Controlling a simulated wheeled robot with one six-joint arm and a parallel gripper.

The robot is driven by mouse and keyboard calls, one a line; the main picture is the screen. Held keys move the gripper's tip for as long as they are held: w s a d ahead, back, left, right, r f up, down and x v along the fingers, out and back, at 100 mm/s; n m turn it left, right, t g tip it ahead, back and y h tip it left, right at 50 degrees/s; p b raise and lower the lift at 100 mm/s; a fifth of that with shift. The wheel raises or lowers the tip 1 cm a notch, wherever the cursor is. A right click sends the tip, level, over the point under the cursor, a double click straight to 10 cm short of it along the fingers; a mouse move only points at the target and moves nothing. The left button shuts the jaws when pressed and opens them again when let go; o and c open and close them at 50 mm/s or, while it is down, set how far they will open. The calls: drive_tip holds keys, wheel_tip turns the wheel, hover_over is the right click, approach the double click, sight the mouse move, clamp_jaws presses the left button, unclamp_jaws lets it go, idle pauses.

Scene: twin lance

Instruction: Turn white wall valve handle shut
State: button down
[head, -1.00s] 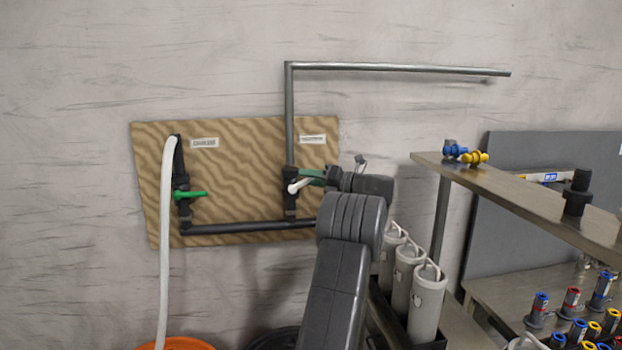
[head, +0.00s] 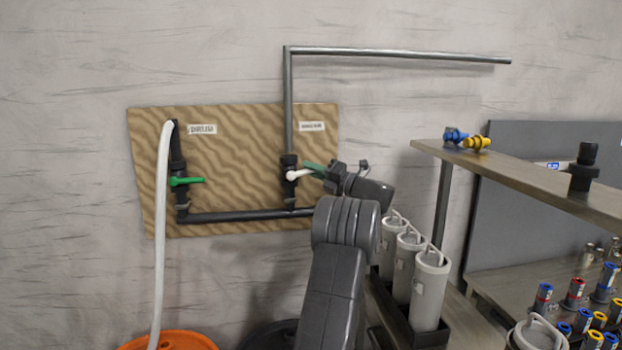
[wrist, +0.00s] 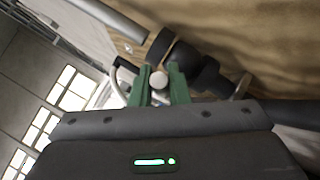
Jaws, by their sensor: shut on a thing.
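The white valve handle (head: 301,174) is on the right-hand valve (head: 289,166) of the wooden wall board (head: 235,150). It points right, close to horizontal and tilted slightly up at its outer end. My gripper (head: 313,170) reaches it from the right, its green fingers at the handle's outer part. In the wrist view the white round end of the handle (wrist: 159,79) sits between the two green fingers of my gripper (wrist: 160,84), which are shut on it. The black valve body (wrist: 185,60) lies just beyond. The fingers partly hide the handle in the head view.
A second valve with a green handle (head: 188,181) and a white hose (head: 161,230) is on the board's left. An orange bucket (head: 185,341) stands below. Grey canisters (head: 430,290) and a metal shelf (head: 530,173) are to the right of my arm.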

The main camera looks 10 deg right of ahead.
drive_tip(key=f+m+t+b, duration=0.1)
drive_tip(key=b, duration=0.2)
drive_tip(key=shift+f+y, duration=0.3)
drive_tip(key=shift+y, duration=0.1)
drive_tip(key=shift+d+m+t+b, duration=0.1)
drive_tip(key=shift+m+t+b, duration=0.3)
drive_tip(key=shift+m+b, duration=0.1)
drive_tip(key=shift+m+t, duration=0.3)
drive_tip(key=c, duration=1.4)
unclamp_jaws()
wheel_tip(320, 180, up, 10)
drive_tip(key=shift+c, duration=0.2)
